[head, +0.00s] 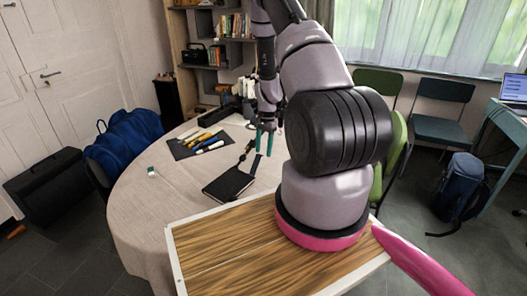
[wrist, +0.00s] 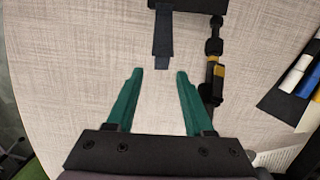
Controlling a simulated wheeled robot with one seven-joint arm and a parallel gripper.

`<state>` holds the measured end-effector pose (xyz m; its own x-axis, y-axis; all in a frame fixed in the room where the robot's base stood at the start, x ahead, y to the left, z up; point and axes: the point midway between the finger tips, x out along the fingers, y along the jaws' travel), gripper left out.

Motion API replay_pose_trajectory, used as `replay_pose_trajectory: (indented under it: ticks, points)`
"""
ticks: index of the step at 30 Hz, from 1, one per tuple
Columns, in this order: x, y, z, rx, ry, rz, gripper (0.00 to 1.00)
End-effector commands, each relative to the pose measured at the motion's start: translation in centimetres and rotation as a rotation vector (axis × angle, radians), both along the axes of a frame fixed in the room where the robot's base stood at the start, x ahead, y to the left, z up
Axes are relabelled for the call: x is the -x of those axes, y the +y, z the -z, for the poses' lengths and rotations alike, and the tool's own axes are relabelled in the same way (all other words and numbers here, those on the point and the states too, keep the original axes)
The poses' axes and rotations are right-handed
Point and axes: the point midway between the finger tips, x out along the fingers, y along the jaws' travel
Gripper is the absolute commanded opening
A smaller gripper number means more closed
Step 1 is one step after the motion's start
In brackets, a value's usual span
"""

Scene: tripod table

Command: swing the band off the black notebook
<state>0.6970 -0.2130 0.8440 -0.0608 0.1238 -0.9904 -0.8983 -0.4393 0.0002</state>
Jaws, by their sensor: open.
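The black notebook (head: 229,184) lies shut on the round table. In the wrist view only part of the notebook (wrist: 188,4) shows at the top edge. A dark blue strip, seemingly the band (wrist: 162,38), sticks out from the notebook's edge towards my gripper; in the head view the band (head: 256,164) points up and right. My gripper (wrist: 159,71) has its two green fingers apart with nothing between them. The band's free end lies just ahead of the fingertips, roughly midway between them. In the head view my gripper (head: 265,140) is beyond the notebook; its height is hard to judge.
A slim black item with yellow parts (wrist: 214,70) lies right of the band, close to the right finger. A dark mat (head: 184,153) with several tools lies farther left in the head view. A small green-and-white item (head: 152,172) is near the table's left edge (head: 120,205).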

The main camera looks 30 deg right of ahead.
Motion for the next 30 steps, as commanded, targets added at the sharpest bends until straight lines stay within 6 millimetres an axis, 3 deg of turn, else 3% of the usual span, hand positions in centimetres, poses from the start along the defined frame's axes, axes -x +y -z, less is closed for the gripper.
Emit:
replay_pose_trajectory:
  ticks: [9,15,30]
  points:
    - [-0.5,-0.8,-6.4,0.001,-0.004,-0.001,0.53]
    - [-0.6,-1.2,-8.9,0.001,-0.001,0.001,0.53]
    - [-0.6,-1.3,-9.6,0.0,0.001,0.001,0.53]
